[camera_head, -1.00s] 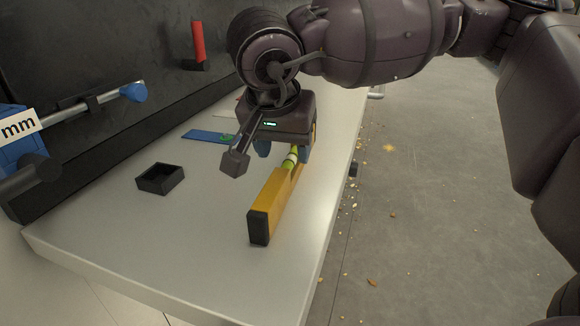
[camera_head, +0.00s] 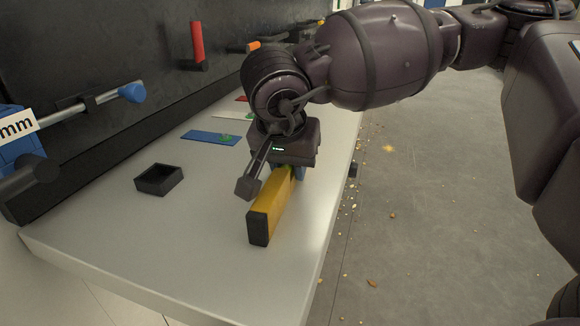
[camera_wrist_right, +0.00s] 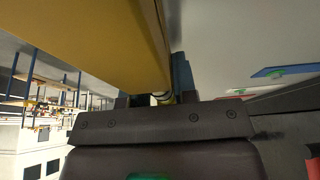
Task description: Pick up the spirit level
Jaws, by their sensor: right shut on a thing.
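The spirit level is a yellow bar with a black end cap (camera_head: 268,212), resting on the white bench top. Its near end faces the head camera, and its far part is hidden under my right gripper. My right gripper (camera_head: 285,172) is over the level from above and shut on it. In the right wrist view the yellow level (camera_wrist_right: 90,40) runs close across the top left, with its vial just in front of the gripper body. A blue finger (camera_wrist_right: 182,78) is beside the level there. My left gripper does not show.
A small black open box (camera_head: 159,179) stands on the bench (camera_head: 130,232) to the left. A blue card (camera_head: 210,137) lies farther back. A red-handled tool (camera_head: 197,42) is on the dark back panel. The bench's right edge is close to the level.

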